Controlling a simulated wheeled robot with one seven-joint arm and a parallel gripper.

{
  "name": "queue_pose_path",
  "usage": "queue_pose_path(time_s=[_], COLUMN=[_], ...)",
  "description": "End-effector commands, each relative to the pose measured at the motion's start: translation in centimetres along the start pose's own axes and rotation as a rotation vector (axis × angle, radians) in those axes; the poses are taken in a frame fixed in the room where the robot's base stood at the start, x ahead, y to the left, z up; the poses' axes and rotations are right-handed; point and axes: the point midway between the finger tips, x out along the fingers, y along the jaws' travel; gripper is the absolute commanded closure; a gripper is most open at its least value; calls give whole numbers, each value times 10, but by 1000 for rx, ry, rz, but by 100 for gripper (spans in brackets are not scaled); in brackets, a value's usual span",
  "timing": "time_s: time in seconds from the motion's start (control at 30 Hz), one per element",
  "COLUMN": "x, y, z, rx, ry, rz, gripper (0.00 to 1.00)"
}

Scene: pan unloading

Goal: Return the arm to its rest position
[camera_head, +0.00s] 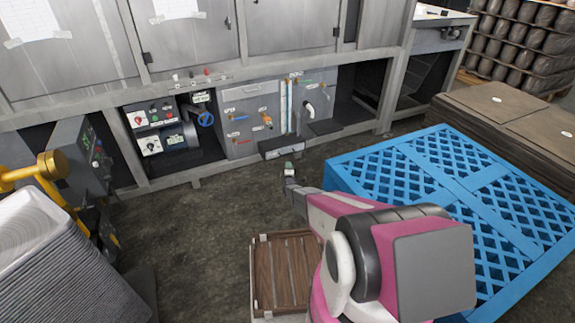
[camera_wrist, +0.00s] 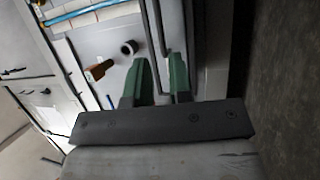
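My gripper (camera_head: 289,170) is low in front of the grey machine, at the end of my pink arm, and looks small in the head view. In the wrist view, its two green fingers (camera_wrist: 161,72) stand apart with a gap between them. I see nothing held in that gap. A grey metal edge or rail (camera_wrist: 164,40) shows beyond the fingertips; whether they touch it I cannot tell. In the head view, the gripper is just below a small grey ledge (camera_head: 283,148) on the machine front.
The machine front (camera_head: 250,118) has knobs, pipes and valves. A large blue lattice pallet (camera_head: 450,190) is close on the right. A brown slatted crate (camera_head: 283,270) lies below my arm. Stacked pale trays (camera_head: 50,265) and a yellow device (camera_head: 45,168) stand left. Floor (camera_head: 185,235) is clear left of centre.

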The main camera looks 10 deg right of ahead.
Motion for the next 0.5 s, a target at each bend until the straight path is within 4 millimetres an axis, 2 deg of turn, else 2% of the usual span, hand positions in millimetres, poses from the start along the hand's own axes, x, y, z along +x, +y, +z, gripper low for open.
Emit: queue_pose_path(time_s=[0.17,0.27,0.37,0.5], x=[0,-2,-5,-18], y=[1,12,34,80], z=[0,0,-2,-3], rx=[2,25,84,222], ry=[0,3,8,-1], rz=[-2,-28,-95,-253], gripper=[80,80,80,80])
